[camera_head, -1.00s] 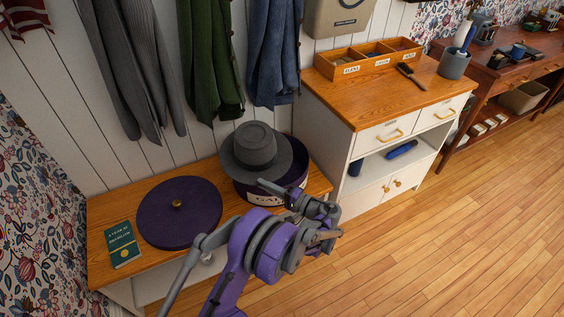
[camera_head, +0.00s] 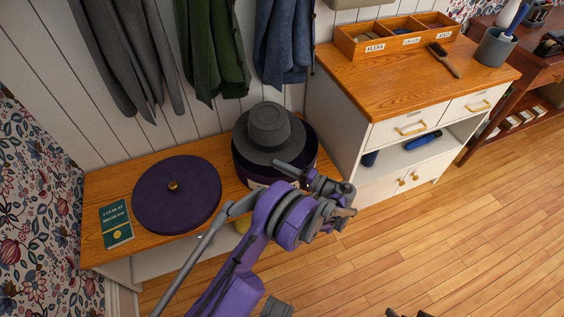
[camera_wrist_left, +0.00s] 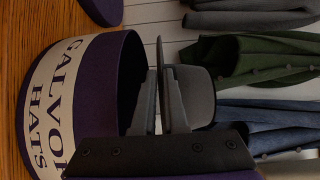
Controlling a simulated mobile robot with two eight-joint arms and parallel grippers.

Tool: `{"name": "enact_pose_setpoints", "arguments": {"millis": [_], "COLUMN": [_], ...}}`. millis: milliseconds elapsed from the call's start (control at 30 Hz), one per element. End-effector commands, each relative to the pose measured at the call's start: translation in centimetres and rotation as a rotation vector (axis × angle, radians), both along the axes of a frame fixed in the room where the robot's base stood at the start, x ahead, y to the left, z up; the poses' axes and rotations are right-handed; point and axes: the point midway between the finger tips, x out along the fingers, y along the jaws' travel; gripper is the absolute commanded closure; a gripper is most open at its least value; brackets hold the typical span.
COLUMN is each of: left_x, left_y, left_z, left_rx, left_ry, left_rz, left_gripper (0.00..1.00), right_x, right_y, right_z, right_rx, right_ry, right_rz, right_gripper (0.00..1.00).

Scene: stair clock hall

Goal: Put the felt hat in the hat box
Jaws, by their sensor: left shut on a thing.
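The grey felt hat (camera_head: 268,126) is crown up over the mouth of the round purple hat box (camera_head: 309,158) on the wooden bench. My left gripper (camera_head: 284,168) is shut on the hat's brim at the near side. In the left wrist view the hat (camera_wrist_left: 198,100) shows just beyond the rim of the box (camera_wrist_left: 108,88), with the gripper fingers (camera_wrist_left: 160,100) at the brim. The brim looks slightly above the rim; whether it touches is unclear. The box's lettered front is mostly hidden by my arm in the head view. My right gripper is not identifiable.
The purple lid (camera_head: 178,200) with a brass knob lies on the bench (camera_head: 112,168) left of the box, beside a green book (camera_head: 116,224). Coats (camera_head: 214,50) hang behind. A white cabinet (camera_head: 345,130) with a wooden top stands close on the right.

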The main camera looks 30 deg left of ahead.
Motion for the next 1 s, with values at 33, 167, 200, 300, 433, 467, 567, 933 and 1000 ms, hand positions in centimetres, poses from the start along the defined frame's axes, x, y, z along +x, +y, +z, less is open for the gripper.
{"name": "enact_pose_setpoints", "arguments": {"millis": [33, 167, 200, 300, 433, 467, 567, 933, 1000], "left_x": [0.0, 0.0, 0.0, 0.0, 0.0, 0.0, 0.0, 0.0, 0.0], "left_y": [0.0, 0.0, 0.0, 0.0, 0.0, 0.0, 0.0, -0.6, -1.4], "left_z": [-0.8, -1.5, -1.5, -1.5, -1.5, -1.5, -1.5, -1.5, -1.5], "left_rx": [0.001, 0.001, 0.001, 0.001, 0.001, 0.001, 0.001, -0.001, -0.002], "left_ry": [0.000, 0.000, 0.000, -0.001, -0.001, -0.001, 0.000, 0.000, 0.000], "left_rz": [0.000, 0.000, 0.000, 0.000, 0.000, 0.000, 0.000, -0.002, -0.004], "left_gripper": [1.00, 1.00, 1.00, 1.00, 0.88, 0.83, 0.65, 0.55, 0.55], "right_x": [0.1, 0.1, 0.1, 0.1, 0.1, 0.1, 0.1, 0.1, 0.1], "right_y": [0.0, 0.0, 0.0, 0.0, 0.0, 0.0, 0.0, 0.0, 0.0], "right_z": [-0.5, -0.9, -0.9, -0.8, -0.8, -0.8, -0.8, -0.7, -0.6], "right_rx": [0.000, 0.000, 0.000, 0.000, 0.000, 0.000, 0.000, 0.000, 0.000], "right_ry": [0.002, 0.003, 0.003, 0.003, 0.003, 0.003, 0.003, 0.002, 0.002], "right_rz": [0.000, 0.000, 0.000, 0.000, 0.000, 0.000, 0.000, 0.000, 0.000], "right_gripper": [0.23, 0.23, 0.23, 0.23, 0.23, 0.23, 0.23, 0.23, 0.23]}}
